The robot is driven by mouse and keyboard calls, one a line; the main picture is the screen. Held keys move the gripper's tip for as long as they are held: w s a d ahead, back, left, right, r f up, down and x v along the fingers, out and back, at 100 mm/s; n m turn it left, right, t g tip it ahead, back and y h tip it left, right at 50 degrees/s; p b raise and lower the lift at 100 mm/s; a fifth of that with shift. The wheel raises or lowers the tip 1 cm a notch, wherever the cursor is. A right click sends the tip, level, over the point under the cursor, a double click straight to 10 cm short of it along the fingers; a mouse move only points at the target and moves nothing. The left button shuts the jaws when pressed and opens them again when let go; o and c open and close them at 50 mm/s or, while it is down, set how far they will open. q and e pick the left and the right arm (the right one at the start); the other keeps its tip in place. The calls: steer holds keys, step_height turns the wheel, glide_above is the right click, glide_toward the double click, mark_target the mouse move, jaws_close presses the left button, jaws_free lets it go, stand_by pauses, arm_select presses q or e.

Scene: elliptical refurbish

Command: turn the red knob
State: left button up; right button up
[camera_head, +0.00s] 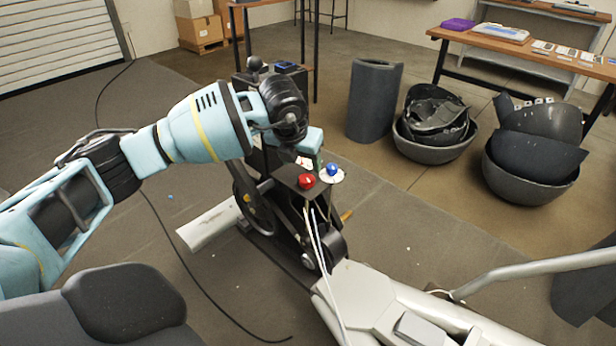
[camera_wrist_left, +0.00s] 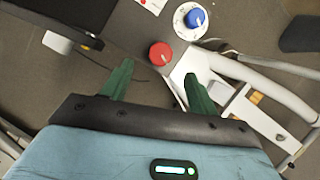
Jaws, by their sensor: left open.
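The red knob (camera_head: 306,181) sits on a dark panel of the elliptical machine, beside a blue knob (camera_head: 333,170) on a white dial. In the left wrist view the red knob (camera_wrist_left: 160,53) lies just beyond the fingertips, roughly midway between them, and the blue knob (camera_wrist_left: 196,18) is farther up and right. My left gripper (camera_wrist_left: 158,78) is open and empty, its two green fingers apart. In the head view its teal body (camera_head: 308,142) is just behind the red knob; its fingers are hard to make out there. My right gripper is not in view.
The elliptical's white frame (camera_head: 375,305) runs toward the lower right, with a grey handle bar (camera_head: 535,268) at right. Pale cables hang below the knobs. Dark bowls (camera_head: 432,153) with parts and a table (camera_head: 520,45) stand farther back. Floor left of the machine is mostly clear.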

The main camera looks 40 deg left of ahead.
mark_target(306, 178)
arm_select(q)
steer(key=b+x, duration=0.1)
steer(key=x, duration=0.5)
steer(key=shift+d+f, duration=0.1)
steer(key=shift+w+f, duration=0.2)
steer(key=shift+f, duration=0.25)
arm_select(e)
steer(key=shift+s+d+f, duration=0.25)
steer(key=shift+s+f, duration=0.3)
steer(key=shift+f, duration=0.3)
arm_select(q)
steer(key=c, duration=1)
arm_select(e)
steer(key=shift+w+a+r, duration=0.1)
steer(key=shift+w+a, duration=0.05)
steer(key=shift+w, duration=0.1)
